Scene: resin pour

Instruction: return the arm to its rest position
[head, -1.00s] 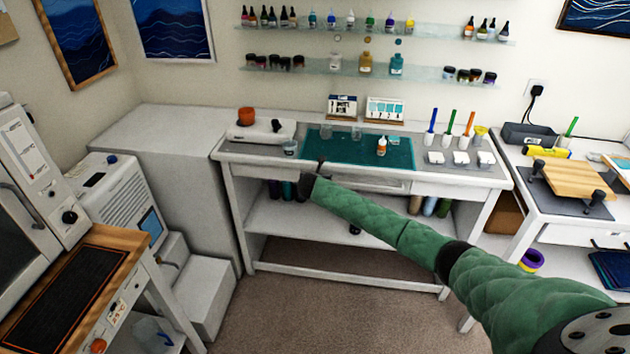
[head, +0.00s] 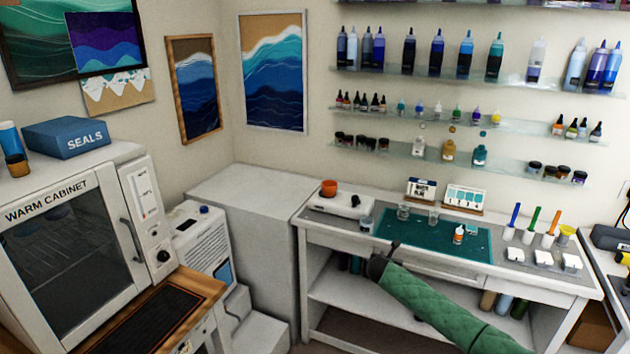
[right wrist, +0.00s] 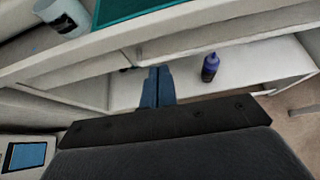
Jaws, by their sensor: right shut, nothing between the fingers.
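My right arm, in a green quilted sleeve (head: 440,308), reaches in from the lower right in the head view. Its dark gripper (head: 392,248) shows in front of the workbench's front edge, near the left part of the teal mat (head: 425,243). In the right wrist view the blue fingers of the right gripper (right wrist: 157,87) are together with nothing between them. Behind them are the bench's lower shelf and a dark purple bottle (right wrist: 210,67), apart from the fingers. My left gripper is not in view.
The workbench (head: 545,288) holds cups, a small dropper bottle (head: 459,235) and a white device with an orange cup (head: 328,188). A warm cabinet (head: 70,255) stands at the left. In the right wrist view a cup (right wrist: 62,16) stands near the bench edge above the gripper.

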